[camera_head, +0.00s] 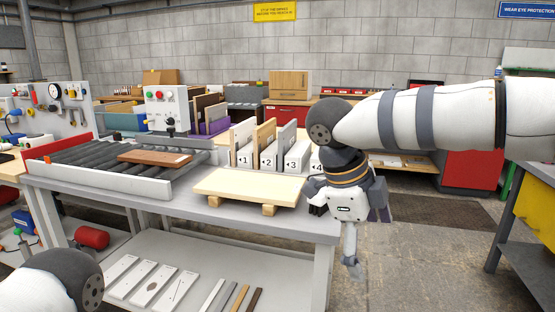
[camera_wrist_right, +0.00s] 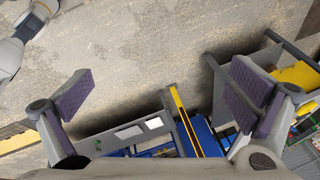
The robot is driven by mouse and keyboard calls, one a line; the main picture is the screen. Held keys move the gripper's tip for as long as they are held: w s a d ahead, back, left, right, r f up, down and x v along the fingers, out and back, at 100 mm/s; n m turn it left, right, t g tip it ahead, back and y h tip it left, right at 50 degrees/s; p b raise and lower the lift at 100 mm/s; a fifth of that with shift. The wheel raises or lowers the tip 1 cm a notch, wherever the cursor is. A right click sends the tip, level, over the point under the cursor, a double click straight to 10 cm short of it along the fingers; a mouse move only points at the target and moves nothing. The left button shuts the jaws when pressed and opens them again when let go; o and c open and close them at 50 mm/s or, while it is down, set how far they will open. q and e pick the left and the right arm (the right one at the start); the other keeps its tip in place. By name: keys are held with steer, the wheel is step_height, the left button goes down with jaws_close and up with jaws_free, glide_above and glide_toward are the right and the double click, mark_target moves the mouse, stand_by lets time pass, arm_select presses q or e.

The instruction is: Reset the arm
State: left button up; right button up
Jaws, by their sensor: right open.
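My right arm comes in from the right in the head view. Its gripper (camera_head: 350,238) hangs pointing down beside the right front corner of the grey workbench (camera_head: 190,205). Only a rounded link of my left arm shows at the lower left of the head view; the left gripper is out of view. A brown board (camera_head: 155,158) lies on the roller conveyor (camera_head: 95,165). A pale board (camera_head: 248,187) lies flat on wooden blocks.
Behind the pale board stands a rack (camera_head: 298,158) with numbered slots and upright boards. The lower shelf (camera_head: 215,262) holds several flat plates and strips. A table with a yellow panel (camera_head: 535,212) stands at the right. Open floor (camera_head: 425,265) lies between it and the workbench.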

steer(key=w+d+f+n+t+h, duration=0.2)
steer(key=f+n, duration=0.1)
steer(key=f, duration=0.4)
steer(key=w+d+f+n+t+h, duration=0.1)
steer(key=w+d+f+n+t, duration=0.15)
steer(key=f, duration=0.55)
steer(key=s+f+n+t+y, duration=0.1)
steer(key=s+f+n+y, duration=0.2)
steer(key=s+f+n, duration=0.85)
steer(key=s+f+n+g+y, duration=0.3)
steer(key=s+f, duration=0.5)
steer(key=s, duration=0.5)
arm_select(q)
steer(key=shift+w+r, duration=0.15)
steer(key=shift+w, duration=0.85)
arm_select(e)
steer(key=s+d+n+g, duration=0.1)
steer(key=s+n+g, duration=0.1)
steer(key=s, duration=0.7)
steer(key=s+d+n+g+y, duration=0.1)
steer(key=s+g, duration=0.3)
steer(key=s, duration=0.6)
steer(key=shift+d+r+n, duration=0.3)
steer(key=shift+r+n, duration=0.1)
steer(key=shift+n, duration=0.3)
